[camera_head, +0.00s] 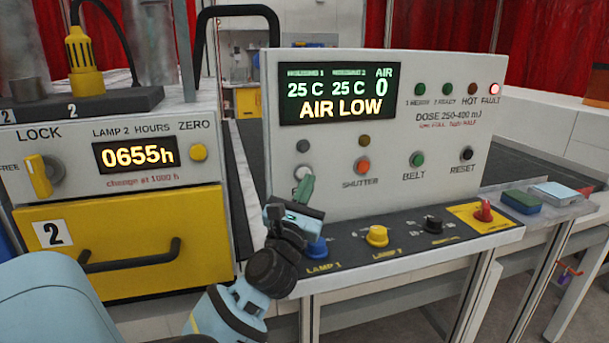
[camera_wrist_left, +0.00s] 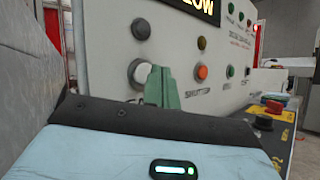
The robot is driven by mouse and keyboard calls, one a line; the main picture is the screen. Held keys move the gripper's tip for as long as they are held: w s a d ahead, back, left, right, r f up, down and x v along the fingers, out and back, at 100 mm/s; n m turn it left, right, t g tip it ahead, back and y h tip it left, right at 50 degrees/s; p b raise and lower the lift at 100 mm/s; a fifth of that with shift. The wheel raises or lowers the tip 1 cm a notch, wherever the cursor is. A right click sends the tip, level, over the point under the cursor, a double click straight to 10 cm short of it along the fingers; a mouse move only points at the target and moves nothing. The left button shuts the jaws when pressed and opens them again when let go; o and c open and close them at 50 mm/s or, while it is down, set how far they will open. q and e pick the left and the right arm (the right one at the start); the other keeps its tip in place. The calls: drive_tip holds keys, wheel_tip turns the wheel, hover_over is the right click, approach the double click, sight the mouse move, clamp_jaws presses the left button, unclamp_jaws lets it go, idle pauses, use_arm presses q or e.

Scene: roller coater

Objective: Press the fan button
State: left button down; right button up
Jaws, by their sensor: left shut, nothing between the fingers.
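A white round button in a grey ring (camera_head: 301,173) sits at the lower left of the upright control panel (camera_head: 330,205), left of the orange shutter button. Its label is hidden behind my gripper, so I cannot read it as the fan button. It also shows in the left wrist view (camera_wrist_left: 142,73). My left gripper (camera_head: 306,186) is shut and empty, its green fingertips in front of the panel at this button. In the left wrist view the fingertips (camera_wrist_left: 162,85) overlap the button's right edge. I cannot tell whether they touch it. My right gripper is not in view.
The display (camera_head: 335,93) reads AIR LOW, with AIR at 0. The fault lamp (camera_head: 494,89) glows. The orange shutter button (camera_head: 363,167) and green belt button (camera_head: 417,159) are to the right. A blue knob (camera_head: 317,248) and yellow knob (camera_head: 377,236) stand on the ledge below.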

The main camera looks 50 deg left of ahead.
use_arm(q)
drive_tip(key=shift+a, duration=0.2)
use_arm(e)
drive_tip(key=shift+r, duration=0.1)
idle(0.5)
use_arm(q)
drive_tip(key=shift+w+a, duration=0.2)
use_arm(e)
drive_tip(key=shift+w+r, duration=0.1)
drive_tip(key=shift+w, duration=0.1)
use_arm(q)
drive_tip(key=shift+w+a, duration=0.15)
drive_tip(key=shift+a, duration=0.25)
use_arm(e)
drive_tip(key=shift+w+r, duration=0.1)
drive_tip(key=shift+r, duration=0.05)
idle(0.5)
use_arm(q)
drive_tip(key=shift+d+p, duration=0.1)
drive_tip(key=shift+p, duration=0.2)
drive_tip(key=shift+s+d, duration=0.35)
drive_tip(key=shift+d, duration=0.3)
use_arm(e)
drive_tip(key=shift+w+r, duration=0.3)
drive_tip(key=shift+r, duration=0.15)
